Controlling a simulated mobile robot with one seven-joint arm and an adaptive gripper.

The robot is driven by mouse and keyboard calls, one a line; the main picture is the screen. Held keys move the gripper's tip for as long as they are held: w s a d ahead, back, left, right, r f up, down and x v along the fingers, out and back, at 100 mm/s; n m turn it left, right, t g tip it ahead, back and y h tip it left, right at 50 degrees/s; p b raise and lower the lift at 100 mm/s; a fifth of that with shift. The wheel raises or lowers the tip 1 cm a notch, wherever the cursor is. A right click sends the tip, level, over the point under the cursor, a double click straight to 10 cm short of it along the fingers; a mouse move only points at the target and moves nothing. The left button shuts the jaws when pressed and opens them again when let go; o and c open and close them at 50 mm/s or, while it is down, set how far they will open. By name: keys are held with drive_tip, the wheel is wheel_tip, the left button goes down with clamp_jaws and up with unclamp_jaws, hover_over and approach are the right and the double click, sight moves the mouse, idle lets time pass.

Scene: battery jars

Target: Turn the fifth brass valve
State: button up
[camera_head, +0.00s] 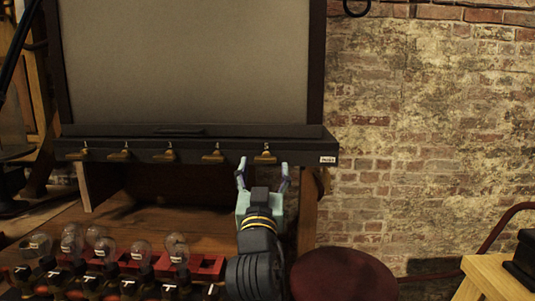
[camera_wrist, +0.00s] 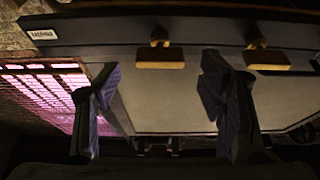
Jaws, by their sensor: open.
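Several brass valves sit in a row along the dark ledge under the grey panel in the head view. The fifth brass valve (camera_head: 265,157), counted from the left, is at the right end, near a small white label. In the wrist view this valve (camera_wrist: 160,58) shows next to the label, with its flat brass handle lying across. My gripper (camera_head: 263,168) is open and empty, just below and in front of the fifth valve in the head view. In the wrist view my gripper's fingers (camera_wrist: 158,72) stand apart, one to each side of the handle. I see no contact.
The fourth brass valve (camera_head: 213,156) is to the left; it shows right of the fingers in the wrist view (camera_wrist: 267,58). Glass jars (camera_head: 140,250) in a red rack stand at lower left. A dark red round seat (camera_head: 342,275) is at lower right, before a brick wall.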

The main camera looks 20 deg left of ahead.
sight(265, 161)
drive_tip(key=p+x, duration=0.1)
drive_tip(key=x, duration=0.4)
drive_tip(key=c, duration=1.2)
drive_tip(key=shift+o, duration=0.2)
